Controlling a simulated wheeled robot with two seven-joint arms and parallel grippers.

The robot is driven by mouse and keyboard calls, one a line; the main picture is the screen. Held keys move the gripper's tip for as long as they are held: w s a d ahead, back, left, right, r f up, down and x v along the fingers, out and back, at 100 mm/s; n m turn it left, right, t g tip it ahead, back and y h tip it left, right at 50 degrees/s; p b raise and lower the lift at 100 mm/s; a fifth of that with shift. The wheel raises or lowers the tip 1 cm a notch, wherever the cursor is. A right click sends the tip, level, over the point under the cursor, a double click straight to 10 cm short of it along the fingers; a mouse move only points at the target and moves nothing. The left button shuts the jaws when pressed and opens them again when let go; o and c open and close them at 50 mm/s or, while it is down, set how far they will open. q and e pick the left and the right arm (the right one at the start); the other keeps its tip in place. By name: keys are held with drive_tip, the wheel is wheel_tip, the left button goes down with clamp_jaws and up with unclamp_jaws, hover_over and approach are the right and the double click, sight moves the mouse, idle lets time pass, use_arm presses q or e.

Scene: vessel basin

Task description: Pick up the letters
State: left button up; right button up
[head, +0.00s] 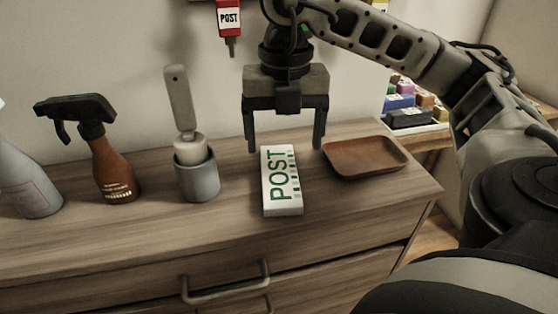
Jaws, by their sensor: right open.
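The letters appear as a white rectangular stack (282,180) with green "POST" lettering on top. It lies flat on the wooden dresser top (235,217), its long side running from front to back. My right gripper (284,146) hangs fingers down over the far end of the stack, open and empty. One finger is to the left of the stack and the other to the right. I cannot tell how far the fingertips are above the dresser top. My left gripper is not in view.
A shallow brown tray (365,158) lies right of the stack. A grey cup (197,180) holding a brush stands left, then a brown spray bottle (113,168) and a grey bottle (30,185). The dresser's front strip is clear.

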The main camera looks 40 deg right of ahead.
sight(280, 171)
drive_tip(key=shift+w+f, duration=0.2)
drive_tip(key=shift+f, duration=0.95)
drive_tip(key=shift+w+f, duration=0.25)
drive_tip(key=shift+f, duration=0.9)
drive_tip(key=shift+w+f, duration=0.2)
drive_tip(key=shift+f, duration=0.95)
drive_tip(key=c, duration=1.1)
